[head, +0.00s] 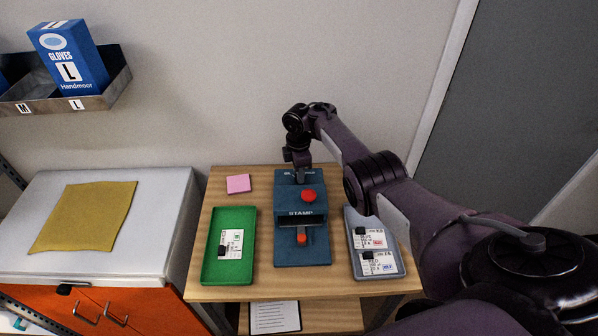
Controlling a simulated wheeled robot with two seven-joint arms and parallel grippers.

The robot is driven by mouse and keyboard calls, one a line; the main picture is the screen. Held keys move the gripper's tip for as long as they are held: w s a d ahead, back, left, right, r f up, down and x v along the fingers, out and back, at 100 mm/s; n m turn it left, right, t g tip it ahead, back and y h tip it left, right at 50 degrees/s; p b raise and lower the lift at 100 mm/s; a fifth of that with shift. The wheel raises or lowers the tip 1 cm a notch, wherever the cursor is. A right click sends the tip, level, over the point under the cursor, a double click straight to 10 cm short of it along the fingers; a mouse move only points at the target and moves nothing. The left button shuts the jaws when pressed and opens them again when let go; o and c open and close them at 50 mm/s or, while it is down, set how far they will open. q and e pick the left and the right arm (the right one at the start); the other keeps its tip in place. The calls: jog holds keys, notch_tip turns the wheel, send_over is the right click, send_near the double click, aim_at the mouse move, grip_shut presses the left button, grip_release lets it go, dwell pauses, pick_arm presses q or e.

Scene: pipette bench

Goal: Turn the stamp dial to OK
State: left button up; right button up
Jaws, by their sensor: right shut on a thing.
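The blue stamp machine (317,257) stands in the middle of the wooden table. My right arm reaches in from the right, and my right gripper (299,174) is at the back top of the stamp machine, pointing down. It is shut on a small part there, probably the stamp dial, which the gripper hides. The dial's setting cannot be read. My left gripper is not in view.
A green tray (209,268) with a labelled card and black clip is left of the machine. A grey tray (391,272) with two similar cards is right, near my arm. Pink notes (239,184) lie at back left. A white cabinet (150,230) with a yellow cloth (85,215) stands left.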

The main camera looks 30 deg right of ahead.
jog(key=o, duration=1)
jog(key=shift+f, duration=0.1)
